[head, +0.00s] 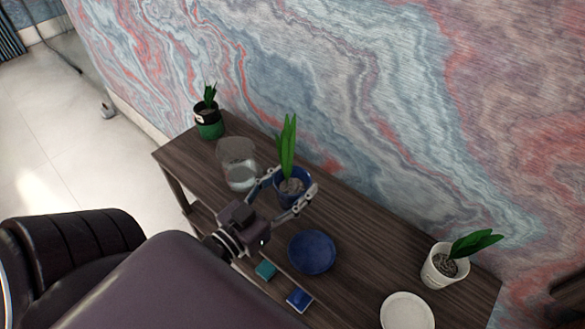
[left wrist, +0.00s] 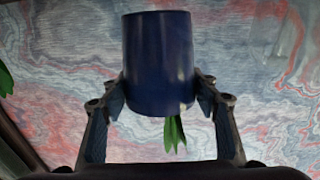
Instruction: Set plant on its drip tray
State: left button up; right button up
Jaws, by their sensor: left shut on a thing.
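A plant with upright green leaves (head: 287,147) stands in a dark blue pot (head: 291,199). My left gripper (head: 293,183) is shut on this pot, one finger on each side. In the left wrist view the blue pot (left wrist: 158,62) sits between the fingers, with its leaves pointing down in that picture. The pot looks upright in the head view; I cannot tell whether its base touches the desk. A round blue drip tray (head: 312,252) lies empty on the desk, nearer than the pot and slightly right. My right gripper is not in view.
A glass jar (head: 236,162) stands close left of the held pot. A white-potted plant (head: 444,267) and white saucer (head: 407,311) are at right. Small teal (head: 265,270) and blue (head: 299,299) items lie near the front edge.

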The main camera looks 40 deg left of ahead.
aim_at(293, 199)
pick_arm(q)
jog(key=shift+f, duration=3)
jog(key=shift+b, duration=0.3)
jog(key=shift+f, duration=0.2)
jog(key=o, duration=1.7)
